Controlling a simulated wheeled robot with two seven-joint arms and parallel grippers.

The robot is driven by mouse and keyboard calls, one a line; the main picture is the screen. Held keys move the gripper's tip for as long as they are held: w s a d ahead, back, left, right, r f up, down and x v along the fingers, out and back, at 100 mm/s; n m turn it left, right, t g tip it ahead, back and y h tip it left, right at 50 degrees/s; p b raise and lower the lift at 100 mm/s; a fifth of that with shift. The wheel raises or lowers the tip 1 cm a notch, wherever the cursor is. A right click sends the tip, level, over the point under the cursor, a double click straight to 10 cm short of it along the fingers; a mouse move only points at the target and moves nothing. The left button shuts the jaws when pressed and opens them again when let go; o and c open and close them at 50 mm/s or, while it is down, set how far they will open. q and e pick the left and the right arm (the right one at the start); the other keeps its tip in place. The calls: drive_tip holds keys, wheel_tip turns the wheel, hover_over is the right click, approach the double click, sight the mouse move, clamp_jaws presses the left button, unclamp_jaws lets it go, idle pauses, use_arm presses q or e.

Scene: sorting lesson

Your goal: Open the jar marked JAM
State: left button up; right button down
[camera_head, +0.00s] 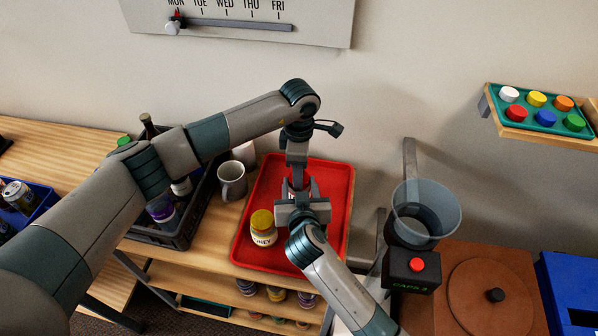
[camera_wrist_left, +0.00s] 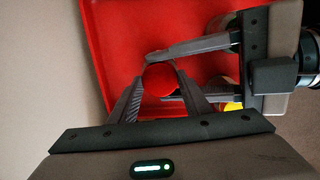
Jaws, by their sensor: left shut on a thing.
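A jar with a red lid (camera_wrist_left: 160,78) stands over the red tray (camera_head: 335,180); its label is hidden, so I cannot read JAM on it. My left gripper (camera_head: 298,176) comes down from above, and in the left wrist view its fingers (camera_wrist_left: 160,92) are shut on the red lid. My right gripper (camera_head: 298,192) reaches in from the front, its fingers around the jar's body below the lid; they also show in the wrist view (camera_wrist_left: 172,74). A second jar (camera_head: 262,238), with a yellow lid and a partly hidden label ending in "NEY", stands left of them on the tray.
A grey mug (camera_head: 232,181) and a dark crate of bottles (camera_head: 181,240) are left of the tray. A grey bin (camera_head: 426,213) and a red-button device (camera_head: 411,270) are to the right. A shelf (camera_head: 500,128) holds colored lids. The tray's back right is clear.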

use_arm(q)
drive_tip(key=n, duration=0.5)
drive_tip(key=o, duration=1.1)
drive_tip(key=shift+o, duration=0.2)
drive_tip(key=shift+r, duration=2.25)
drive_tip(key=shift+c, duration=0.3)
